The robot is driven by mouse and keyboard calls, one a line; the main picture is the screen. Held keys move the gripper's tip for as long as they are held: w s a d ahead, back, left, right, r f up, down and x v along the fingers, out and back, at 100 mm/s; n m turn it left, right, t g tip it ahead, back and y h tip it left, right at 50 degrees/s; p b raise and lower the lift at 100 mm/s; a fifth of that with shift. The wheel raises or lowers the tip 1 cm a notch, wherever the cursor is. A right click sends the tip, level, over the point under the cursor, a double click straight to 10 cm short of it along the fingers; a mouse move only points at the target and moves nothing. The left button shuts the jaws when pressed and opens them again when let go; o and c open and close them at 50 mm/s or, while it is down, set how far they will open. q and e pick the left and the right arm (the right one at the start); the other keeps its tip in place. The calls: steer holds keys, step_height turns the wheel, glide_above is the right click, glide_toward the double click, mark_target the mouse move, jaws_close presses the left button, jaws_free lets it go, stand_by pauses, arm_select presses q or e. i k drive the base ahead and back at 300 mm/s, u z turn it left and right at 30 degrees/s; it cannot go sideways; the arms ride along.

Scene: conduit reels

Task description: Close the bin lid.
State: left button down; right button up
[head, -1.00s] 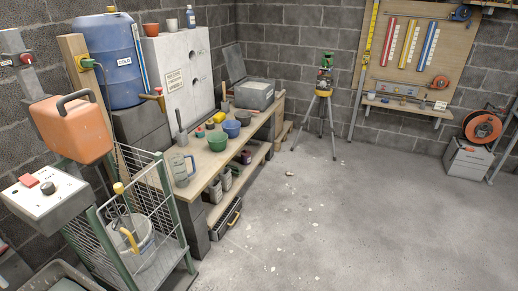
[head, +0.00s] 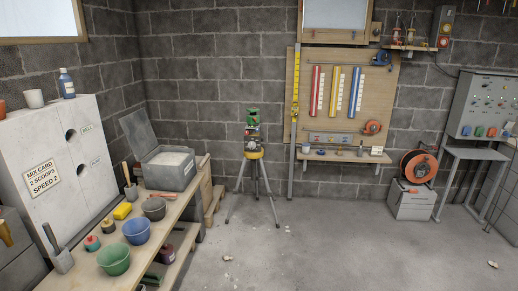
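A grey bin (head: 168,168) stands at the far end of the wooden workbench on the left, holding a pale, whitish material. Its grey lid (head: 139,136) is open, tilted up at the bin's left side. Neither of my grippers shows in the head view.
A tripod (head: 254,175) with a green instrument stands right of the bin. The concrete floor (head: 340,245) is mostly clear.

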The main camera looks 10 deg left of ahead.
mark_target(137, 127)
steer(key=z, duration=0.2)
steer(key=i, duration=1.95)
steer(key=u, duration=0.3)
steer(key=i, duration=2)
steer(key=u, duration=0.65)
